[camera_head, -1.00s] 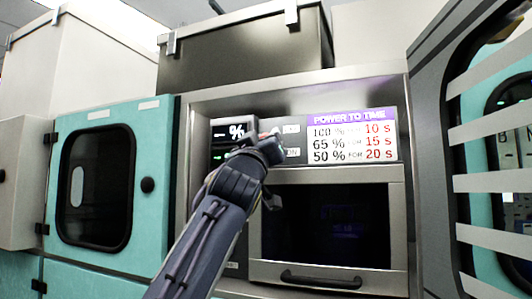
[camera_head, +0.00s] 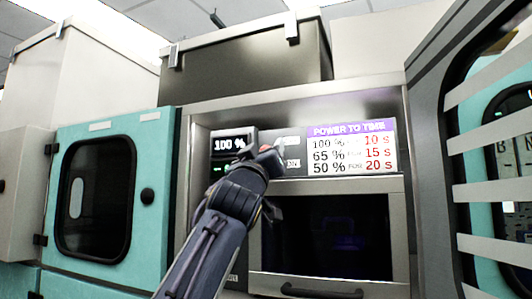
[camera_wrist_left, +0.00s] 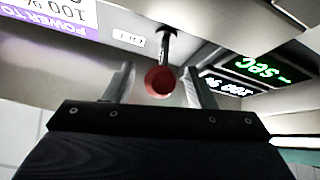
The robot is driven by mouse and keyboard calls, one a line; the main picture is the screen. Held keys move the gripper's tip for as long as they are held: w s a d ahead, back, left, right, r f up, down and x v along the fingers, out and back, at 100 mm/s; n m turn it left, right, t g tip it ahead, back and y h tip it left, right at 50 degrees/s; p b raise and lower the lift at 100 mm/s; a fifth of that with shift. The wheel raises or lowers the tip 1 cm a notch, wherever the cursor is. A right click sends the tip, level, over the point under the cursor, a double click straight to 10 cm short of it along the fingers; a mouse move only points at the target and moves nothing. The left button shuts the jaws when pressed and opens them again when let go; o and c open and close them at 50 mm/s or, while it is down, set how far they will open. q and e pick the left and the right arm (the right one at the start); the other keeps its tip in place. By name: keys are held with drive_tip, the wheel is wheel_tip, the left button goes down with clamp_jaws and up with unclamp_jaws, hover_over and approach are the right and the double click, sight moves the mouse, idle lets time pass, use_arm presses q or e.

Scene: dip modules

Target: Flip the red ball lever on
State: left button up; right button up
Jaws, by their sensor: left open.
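The red ball lever (camera_wrist_left: 160,81) has a red ball on a short dark stem under a metal panel. In the left wrist view it lies between the two fingers of my left gripper (camera_wrist_left: 160,88), with gaps on both sides. In the head view my open left gripper (camera_head: 266,160) is up at the control panel, and a small bit of the red ball (camera_head: 265,148) shows at its tip. The gripper hides most of the lever. The power display (camera_head: 230,144) reads 100 %. My right gripper is not in view.
A white power-to-time sign (camera_head: 352,150) is right of the lever. Below is a dark oven window (camera_head: 325,235) with a handle (camera_head: 322,292). A teal cabinet door (camera_head: 100,200) stands at left, and an open door with pale slats (camera_head: 490,130) is at right.

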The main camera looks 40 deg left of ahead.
use_arm(q)
drive_tip(key=b+v, duration=0.6)
drive_tip(key=v, duration=0.1)
drive_tip(key=shift+s+f, duration=0.25)
